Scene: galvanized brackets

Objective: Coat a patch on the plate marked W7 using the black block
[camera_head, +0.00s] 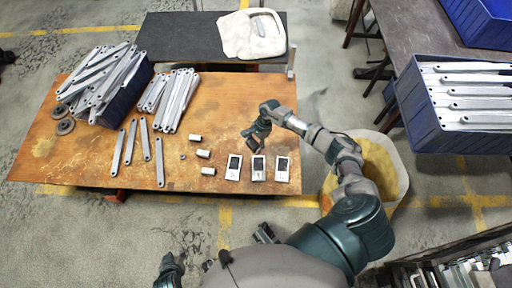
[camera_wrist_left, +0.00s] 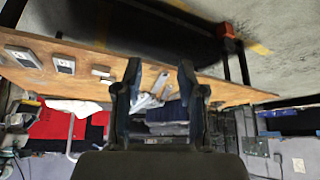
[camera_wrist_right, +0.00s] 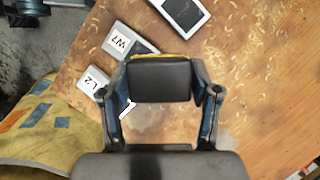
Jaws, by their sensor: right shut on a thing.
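The plate marked W7 (camera_wrist_right: 120,42) lies on the brown table, partly hidden by the black block (camera_wrist_right: 160,80) in the right wrist view. It appears to be the middle one of three pale plates with dark patches in the head view (camera_head: 257,174). My right gripper (camera_head: 259,135) is shut on the black block, which has a yellow edge. The block is just behind the plates in the head view; I cannot tell whether it touches anything. My left gripper (camera_head: 170,268) is off the table's front edge. It is open and empty in the left wrist view (camera_wrist_left: 158,75).
The plate marked L2 (camera_wrist_right: 90,82) and a third plate (camera_wrist_right: 182,12) flank W7. White cylinders (camera_head: 203,153) and loose brackets (camera_head: 159,165) lie to the left. A blue bin (camera_head: 128,95) overflows with brackets. A yellowish bin (camera_head: 390,160) stands right of the table (camera_head: 225,110).

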